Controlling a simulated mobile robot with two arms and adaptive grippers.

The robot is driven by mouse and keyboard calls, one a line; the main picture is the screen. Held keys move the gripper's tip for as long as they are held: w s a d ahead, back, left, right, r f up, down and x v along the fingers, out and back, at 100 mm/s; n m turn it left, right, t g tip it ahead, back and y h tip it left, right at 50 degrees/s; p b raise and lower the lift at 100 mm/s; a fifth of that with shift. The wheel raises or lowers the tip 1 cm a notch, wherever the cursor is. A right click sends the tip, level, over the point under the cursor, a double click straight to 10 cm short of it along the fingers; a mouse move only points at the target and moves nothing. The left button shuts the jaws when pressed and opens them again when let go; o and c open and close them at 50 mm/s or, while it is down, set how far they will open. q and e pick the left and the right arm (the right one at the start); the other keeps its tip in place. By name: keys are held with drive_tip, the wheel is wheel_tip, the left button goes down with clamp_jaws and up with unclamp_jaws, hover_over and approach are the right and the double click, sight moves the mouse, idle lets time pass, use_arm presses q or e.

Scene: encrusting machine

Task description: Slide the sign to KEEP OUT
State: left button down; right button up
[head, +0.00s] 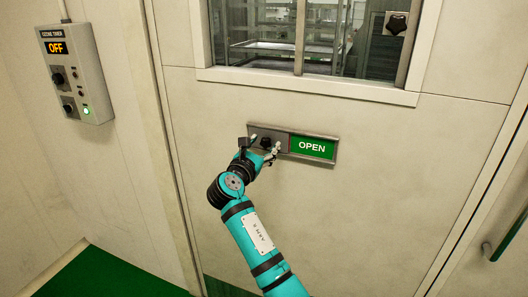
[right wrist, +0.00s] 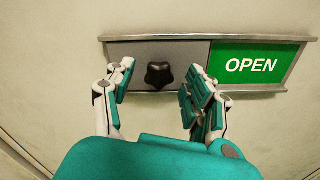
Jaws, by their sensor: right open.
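The sign (head: 313,147) is a slim metal frame on the pale door. Its right half shows a green panel reading OPEN; its left half is covered by a grey slider plate. A black star-shaped knob (right wrist: 159,75) sits on the slider plate (right wrist: 190,52). My right gripper (head: 265,149) is at the left half of the sign. In the right wrist view its fingers (right wrist: 157,88) are spread, one on each side of the knob, with visible gaps to it. My left gripper is not in view.
A window (head: 265,40) with a pale frame is above the sign. A control box (head: 75,74) reading OFF hangs on the left wall. A green door handle (head: 507,240) is at the lower right. The door face around the sign is clear.

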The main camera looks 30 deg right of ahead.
drive_tip(key=shift+w+d, duration=0.3)
drive_tip(key=shift+d, duration=0.1)
clamp_jaws()
